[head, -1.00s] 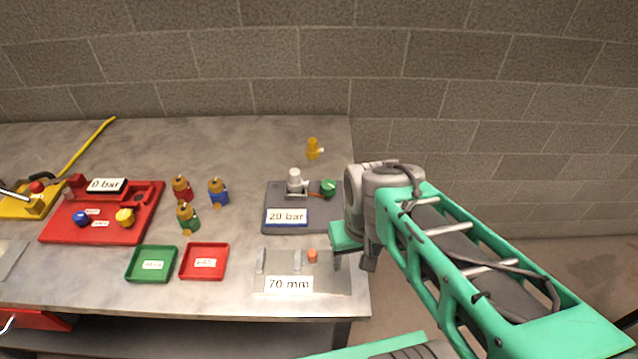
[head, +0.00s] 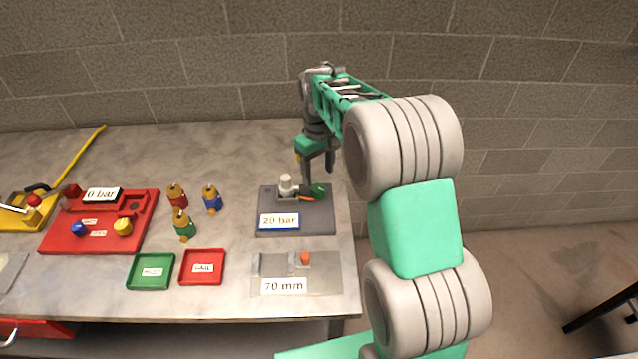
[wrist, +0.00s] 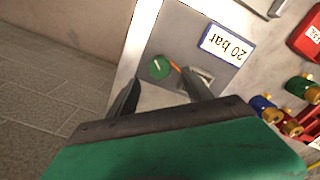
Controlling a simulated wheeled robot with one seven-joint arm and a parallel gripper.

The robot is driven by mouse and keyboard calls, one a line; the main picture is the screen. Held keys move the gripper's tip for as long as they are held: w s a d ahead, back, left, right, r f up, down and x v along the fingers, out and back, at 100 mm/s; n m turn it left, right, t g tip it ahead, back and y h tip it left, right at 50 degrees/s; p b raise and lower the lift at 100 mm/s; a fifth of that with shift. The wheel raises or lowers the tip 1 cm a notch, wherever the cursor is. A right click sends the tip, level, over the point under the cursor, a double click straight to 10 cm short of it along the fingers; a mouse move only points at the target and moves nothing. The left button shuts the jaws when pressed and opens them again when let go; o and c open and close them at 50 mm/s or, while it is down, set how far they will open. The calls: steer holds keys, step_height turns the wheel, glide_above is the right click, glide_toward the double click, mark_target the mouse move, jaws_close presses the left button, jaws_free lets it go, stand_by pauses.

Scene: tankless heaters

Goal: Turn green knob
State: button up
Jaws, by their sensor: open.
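The green knob (head: 319,190) sits at the right side of the grey panel labelled "20 bar" (head: 314,219), beside a white fitting (head: 286,186) and an orange piece. In the wrist view the green knob (wrist: 159,68) shows ahead of my gripper, between the lines of its two fingers, with a light mark on its face. My gripper (head: 318,178) is open, pointing down just above and behind the knob in the head view. In the wrist view my gripper (wrist: 160,84) has both dark fingers apart with nothing between them. Whether a finger touches the knob cannot be told.
A grey plate labelled "70 mm" (head: 325,270) lies in front. Red (head: 203,267) and green (head: 151,271) trays and several small coloured bottles stand to the left. A red "0 bar" panel (head: 60,238) lies further left. A brick wall stands behind the table.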

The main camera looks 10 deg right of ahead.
mark_target(319, 188)
step_height(319, 188, down, 6)
steer(key=shift+r+p, duration=0.15)
steer(key=shift+p, duration=0.4)
steer(key=shift+d, duration=0.1)
jaws_close()
